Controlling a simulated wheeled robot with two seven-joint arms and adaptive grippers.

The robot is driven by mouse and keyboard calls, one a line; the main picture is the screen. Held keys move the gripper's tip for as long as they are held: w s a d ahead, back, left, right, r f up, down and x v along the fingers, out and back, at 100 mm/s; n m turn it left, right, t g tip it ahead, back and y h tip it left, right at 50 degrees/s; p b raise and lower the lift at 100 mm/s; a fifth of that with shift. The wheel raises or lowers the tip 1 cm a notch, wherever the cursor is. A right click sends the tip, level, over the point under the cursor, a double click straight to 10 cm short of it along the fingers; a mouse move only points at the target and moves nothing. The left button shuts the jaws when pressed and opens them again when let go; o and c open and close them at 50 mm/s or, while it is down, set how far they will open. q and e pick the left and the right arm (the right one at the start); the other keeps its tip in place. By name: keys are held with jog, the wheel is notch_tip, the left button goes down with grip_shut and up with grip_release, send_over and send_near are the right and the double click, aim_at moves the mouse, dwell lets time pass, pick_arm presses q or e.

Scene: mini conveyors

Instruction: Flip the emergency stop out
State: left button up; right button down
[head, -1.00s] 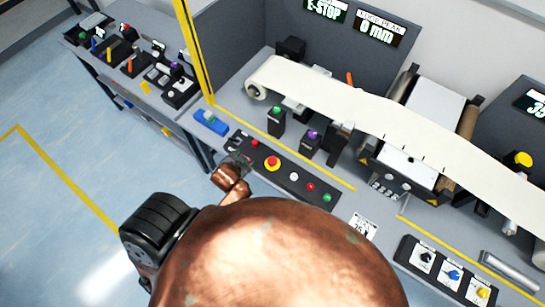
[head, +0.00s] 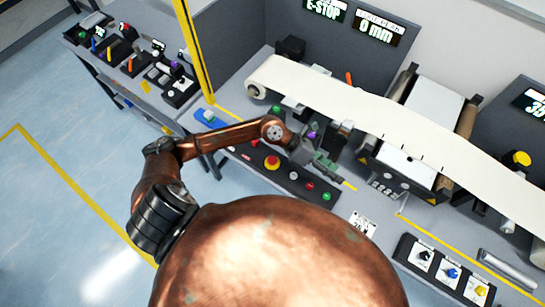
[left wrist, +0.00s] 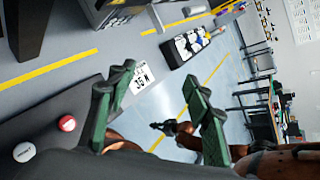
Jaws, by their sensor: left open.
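The emergency stop (head: 272,162) is a red mushroom button on a yellow ring, on the black control panel (head: 258,171). My left arm reaches across the panel's far side. My left gripper (head: 328,167) is to the right of the emergency stop, apart from it, over the panel's far edge. In the left wrist view its green fingers (left wrist: 160,74) are spread with nothing between them. That view shows a red button (left wrist: 67,123) and a white button (left wrist: 22,152), but not the emergency stop. A small dark gripper on a copper arm, seemingly my right one (left wrist: 157,127), shows far off.
A display (head: 325,10) reads E-STOP. Green (head: 278,112) and purple (head: 312,135) knobs stand behind the panel, close to my left gripper. The white conveyor belt (head: 330,92) runs behind them. A switch box (head: 447,270) stands at the right.

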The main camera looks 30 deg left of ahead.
pick_arm(q)
jog(key=a+f+m+g+y, duration=0.25)
jog(key=a+f+y, duration=0.45)
jog(key=a, duration=0.5)
jog(key=m+y, duration=0.1)
jog(key=y, duration=0.3)
send_over(273, 159)
notch_tip(273, 159, down, 3)
jog(key=shift+a+r+t, duration=0.1)
jog(key=shift+t, duration=0.15)
notch_tip(273, 159, down, 7)
jog(key=shift+r+p, duration=0.1)
jog(key=shift+p, duration=0.7)
jog(key=shift+f, duration=0.35)
jog(key=shift+c, duration=0.2)
jog(key=c, duration=1.1)
grip_shut()
